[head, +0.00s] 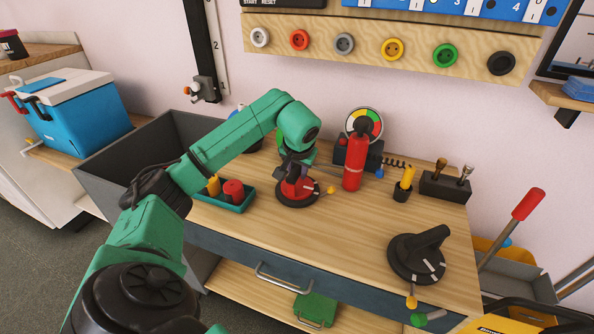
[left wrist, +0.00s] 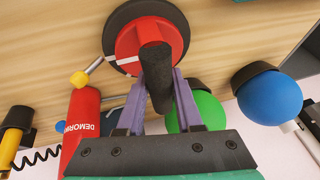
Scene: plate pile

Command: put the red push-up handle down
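The red push-up handle (head: 289,188) has a red disc on a round black base and a black grip. It is at the wooden bench top, left of the red extinguisher. In the left wrist view its red disc (left wrist: 128,45) and black grip (left wrist: 157,80) are in plain sight. My left gripper (head: 297,168) is above it, pointing down. In the left wrist view the gripper's fingers (left wrist: 158,88) lie on both sides of the black grip and look closed on it. I cannot tell whether a small gap is under the base. My right gripper is not in view.
Close by stand the red extinguisher (head: 354,165), a round gauge (head: 376,128) and a green tray (head: 244,206) with red and yellow pieces. A black push-up handle (head: 402,262) sits front right. A grey bin (head: 108,166) is at left. The bench's front middle (head: 330,232) is clear.

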